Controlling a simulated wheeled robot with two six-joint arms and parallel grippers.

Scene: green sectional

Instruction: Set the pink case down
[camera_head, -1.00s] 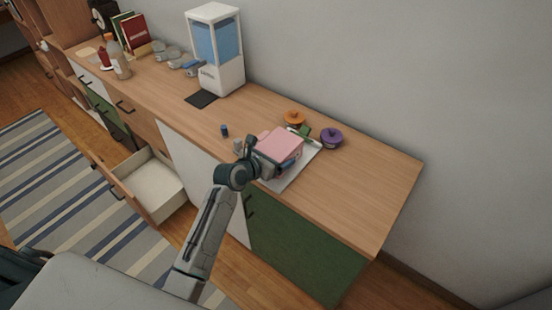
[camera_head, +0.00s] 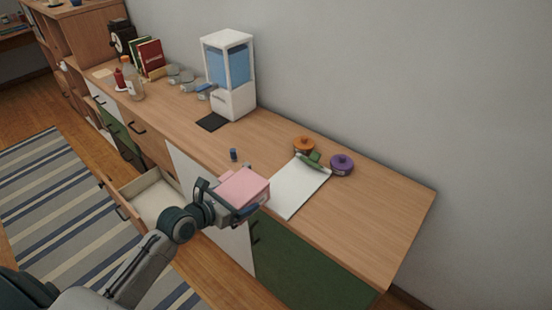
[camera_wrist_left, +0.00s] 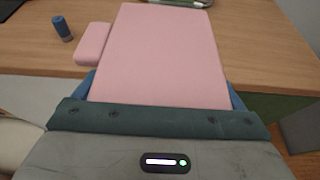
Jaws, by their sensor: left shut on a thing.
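The pink case (camera_head: 243,187) is a boxy pink block held in my left gripper (camera_head: 236,206), in front of the counter's front edge in the head view. In the left wrist view the case (camera_wrist_left: 160,55) fills the middle and hides most of the fingers. My left gripper is shut on it. A smaller pink part (camera_wrist_left: 93,43) shows at its left side. The wooden counter (camera_head: 370,220) lies beyond the case. My right gripper is not in view.
A white sheet (camera_head: 298,190) lies on the counter, with a green item (camera_head: 312,160), an orange round container (camera_head: 304,145) and a purple one (camera_head: 342,164) near it. A small blue item (camera_head: 233,154) stands left of them. An open drawer (camera_head: 150,200) juts out. The counter's right end is clear.

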